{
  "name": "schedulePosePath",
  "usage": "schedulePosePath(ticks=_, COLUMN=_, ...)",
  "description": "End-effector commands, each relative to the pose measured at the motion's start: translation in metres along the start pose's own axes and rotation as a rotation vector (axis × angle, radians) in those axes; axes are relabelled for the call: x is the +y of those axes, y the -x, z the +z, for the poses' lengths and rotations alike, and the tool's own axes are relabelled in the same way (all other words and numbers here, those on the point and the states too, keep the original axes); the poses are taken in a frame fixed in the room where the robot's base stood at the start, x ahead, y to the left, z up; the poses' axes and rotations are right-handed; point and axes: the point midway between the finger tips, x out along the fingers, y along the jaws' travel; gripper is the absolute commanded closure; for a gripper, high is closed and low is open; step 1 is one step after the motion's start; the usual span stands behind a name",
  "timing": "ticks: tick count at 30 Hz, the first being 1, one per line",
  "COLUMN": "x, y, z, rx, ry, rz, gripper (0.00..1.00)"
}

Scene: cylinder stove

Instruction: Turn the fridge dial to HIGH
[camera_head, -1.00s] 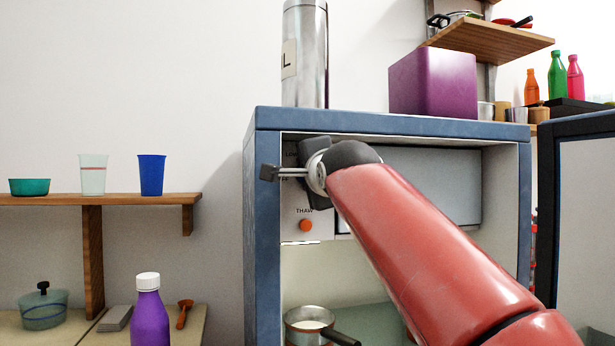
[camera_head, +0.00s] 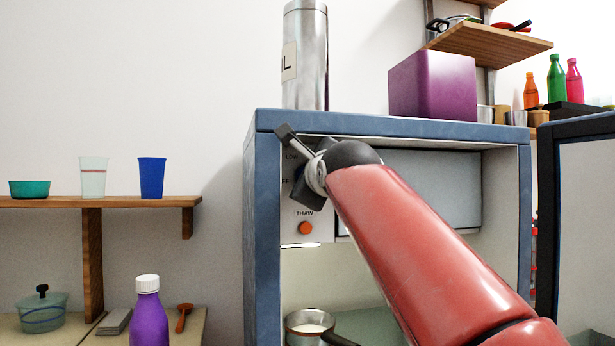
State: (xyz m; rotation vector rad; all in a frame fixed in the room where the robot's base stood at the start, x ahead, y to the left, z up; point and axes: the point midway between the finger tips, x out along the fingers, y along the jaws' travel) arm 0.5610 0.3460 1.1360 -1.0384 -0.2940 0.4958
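The fridge (camera_head: 263,230) is a blue-framed cabinet with its front open. A white control panel (camera_head: 291,222) is at its upper left inside. I can read LOW, part of OFF and THAW on the panel, with an orange button (camera_head: 305,228) below THAW. The dial is mostly or wholly hidden behind my wrist, so its setting cannot be read. My gripper (camera_head: 308,190) is at the panel in the dial's area, turned at a slant.
The open fridge door (camera_head: 585,215) stands at the right. A pot (camera_head: 309,321) sits inside the fridge below the panel. A steel cylinder (camera_head: 305,60) and a purple box (camera_head: 432,87) stand on top. A shelf with cups (camera_head: 60,201) is at the left.

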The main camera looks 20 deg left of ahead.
Motion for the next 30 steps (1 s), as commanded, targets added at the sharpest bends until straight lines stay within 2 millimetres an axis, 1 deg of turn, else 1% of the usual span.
schedulePosePath(ticks=6, x=0.0024, y=-0.0009, z=-0.0012, rx=0.004, ry=-0.032, rz=0.006, gripper=0.85)
schedulePosePath(ticks=17, x=0.0027, y=-0.001, z=-0.0014, rx=0.004, ry=-0.036, rz=0.007, gripper=0.85)
schedulePosePath(ticks=18, x=0.0028, y=-0.001, z=-0.0014, rx=0.004, ry=-0.036, rz=0.007, gripper=0.6)
schedulePosePath(ticks=22, x=0.0021, y=-0.0008, z=-0.0011, rx=0.003, ry=-0.036, rz=0.005, gripper=0.43)
schedulePosePath(ticks=23, x=0.002, y=-0.0008, z=-0.001, rx=0.003, ry=-0.036, rz=0.005, gripper=0.41)
schedulePosePath(ticks=30, x=0.001, y=0.0001, z=-0.0005, rx=0.001, ry=-0.035, rz=0.002, gripper=0.41)
